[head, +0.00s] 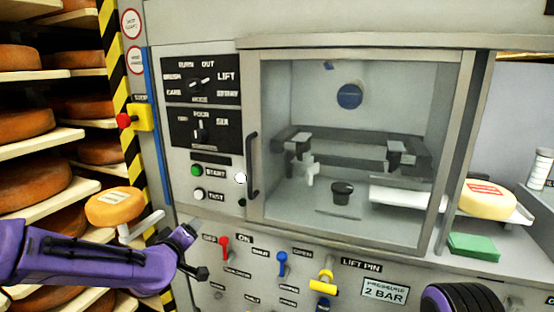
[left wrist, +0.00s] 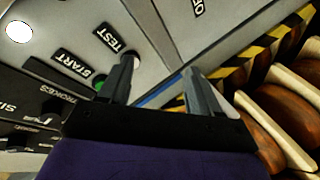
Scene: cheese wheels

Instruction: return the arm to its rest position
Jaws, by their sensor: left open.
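My left arm is purple and comes in from the left in the head view. Its gripper (head: 194,254) is in front of the machine's panel, below the start button (head: 196,171) and the test button (head: 199,194). In the left wrist view the two grey fingers of this gripper (left wrist: 160,85) are apart with nothing between them. The start and test labels and the panel show beyond the fingers. A purple and black rounded part of mine (head: 462,298) shows at the bottom right of the head view; no right gripper shows.
Shelves with orange cheese wheels (head: 36,187) stand at the left. A small cheese wheel (head: 115,206) sits just above my left arm. Red (head: 224,246), blue (head: 282,262) and yellow (head: 324,283) valves stick out below the closed glass door (head: 360,130). A pale cheese (head: 487,199) and green block (head: 473,246) are at right.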

